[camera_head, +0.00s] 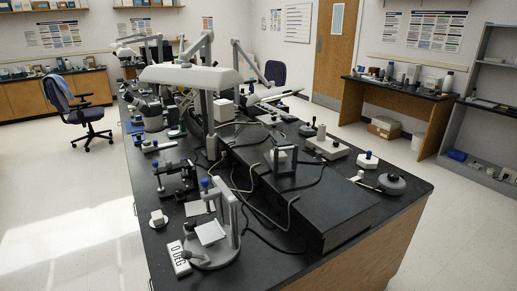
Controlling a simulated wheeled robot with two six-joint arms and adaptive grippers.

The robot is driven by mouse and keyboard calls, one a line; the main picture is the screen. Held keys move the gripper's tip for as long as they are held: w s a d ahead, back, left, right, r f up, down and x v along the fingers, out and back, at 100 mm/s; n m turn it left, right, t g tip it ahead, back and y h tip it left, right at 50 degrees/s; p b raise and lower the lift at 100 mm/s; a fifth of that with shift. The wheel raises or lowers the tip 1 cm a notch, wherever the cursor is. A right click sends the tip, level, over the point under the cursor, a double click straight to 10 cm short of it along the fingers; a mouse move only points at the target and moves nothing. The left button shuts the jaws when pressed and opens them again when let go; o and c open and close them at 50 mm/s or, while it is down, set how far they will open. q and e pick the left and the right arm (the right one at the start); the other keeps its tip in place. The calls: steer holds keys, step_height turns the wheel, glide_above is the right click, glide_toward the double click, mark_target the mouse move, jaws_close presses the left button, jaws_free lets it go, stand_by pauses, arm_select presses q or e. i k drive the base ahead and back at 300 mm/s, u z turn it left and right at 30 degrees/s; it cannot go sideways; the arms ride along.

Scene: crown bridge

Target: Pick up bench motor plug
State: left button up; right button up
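A long black-topped lab bench (160,268) fills the middle of the view. I cannot tell for sure which item is the bench motor plug. A small white block with a dark top (158,218) sits near the bench's left edge. Another small pale piece (358,176) lies at the right, near a dark grey round device (391,184). Black and pale cords (243,190) run along the raised middle of the bench. Neither of my grippers shows in this view.
A grey stand with a white plate (211,233) and a "0 DEG" label block (178,258) stand at the near end. A white overhead lamp (190,76) arches over the bench. A chair (82,112) is at the left. Floor (60,205) on the left is clear.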

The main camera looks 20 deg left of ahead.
mark_target(319, 153)
steer(key=u, duration=0.15)
steer(key=i, duration=0.2)
steer(key=z, duration=1.35)
steer(key=i, duration=5.6)
steer(key=u, duration=2.45)
steer(key=i, duration=0.8)
steer(key=u, duration=0.05)
